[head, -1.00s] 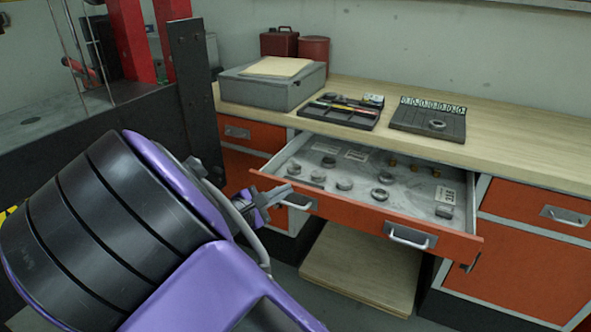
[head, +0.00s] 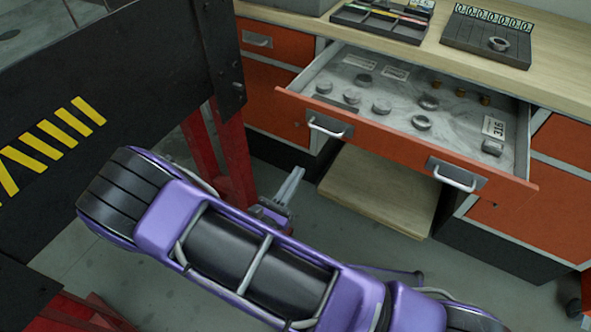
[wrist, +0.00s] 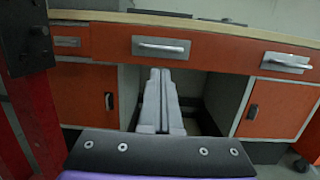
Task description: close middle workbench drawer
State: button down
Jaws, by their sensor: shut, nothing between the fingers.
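The middle workbench drawer (head: 400,149) is pulled out, with an orange front and two metal handles, the left one (head: 328,128) and the right one (head: 456,180). Several small grey rings and parts lie in it. In the wrist view its front (wrist: 225,52) spans the upper part of the picture. My gripper (head: 296,175) is shut and empty. It is below and to the left of the drawer front in the head view, apart from it. In the wrist view my gripper (wrist: 160,75) points forward, its fingertips showing below the left handle.
The workbench top (head: 400,50) carries a black tray (head: 382,20) and a dark block with rings (head: 487,38). A low wooden board (head: 378,190) lies under the drawer. A dark panel with yellow stripes (head: 120,90) and a red post (head: 235,165) stand left of the drawer.

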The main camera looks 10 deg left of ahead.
jog(key=x, duration=1.1)
jog(key=shift+w, duration=0.15)
jog(key=shift+d, duration=0.1)
